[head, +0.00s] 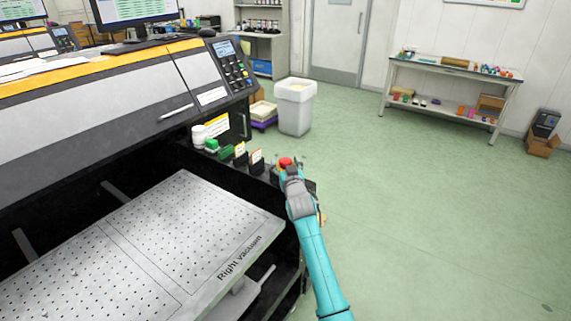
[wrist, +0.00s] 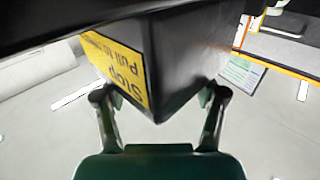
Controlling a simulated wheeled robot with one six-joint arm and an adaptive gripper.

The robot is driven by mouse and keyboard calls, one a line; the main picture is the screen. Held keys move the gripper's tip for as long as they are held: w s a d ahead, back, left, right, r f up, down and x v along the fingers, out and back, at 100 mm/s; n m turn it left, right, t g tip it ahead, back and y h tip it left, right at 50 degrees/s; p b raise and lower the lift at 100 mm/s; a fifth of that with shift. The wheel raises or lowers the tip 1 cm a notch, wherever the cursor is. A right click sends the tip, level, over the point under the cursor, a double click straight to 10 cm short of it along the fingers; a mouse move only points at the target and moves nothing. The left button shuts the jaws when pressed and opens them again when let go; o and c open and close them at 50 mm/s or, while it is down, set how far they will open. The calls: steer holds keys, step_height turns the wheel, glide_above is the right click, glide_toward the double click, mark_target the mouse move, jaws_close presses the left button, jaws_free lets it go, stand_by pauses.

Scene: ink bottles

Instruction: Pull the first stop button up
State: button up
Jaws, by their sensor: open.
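The red stop button (head: 286,161) is at the front right corner of the large printer, just beyond my gripper (head: 293,176) in the head view. In the wrist view, my gripper (wrist: 160,98) is open, with one finger on each side of a black box corner. The black box (wrist: 185,62) has a yellow label (wrist: 118,62) reading "Stop" and "Pull to", the rest cut off. The button's red cap does not show in the wrist view. I cannot tell whether the fingers touch the box.
The printer's white perforated bed (head: 140,250), marked "Right vacuum", lies left of my arm. Small bottles and green items (head: 212,145) stand on the printer's ledge beside the button. A white bin (head: 295,108) stands behind.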

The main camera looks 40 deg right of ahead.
jaws_close()
steer(key=shift+r, duration=0.65)
jaws_free()
steer(key=shift+s+a+f, duration=0.1)
steer(key=shift+s, duration=0.1)
steer(key=v, duration=1.1)
steer(key=shift+s, duration=0.2)
steer(key=shift+a, duration=0.15)
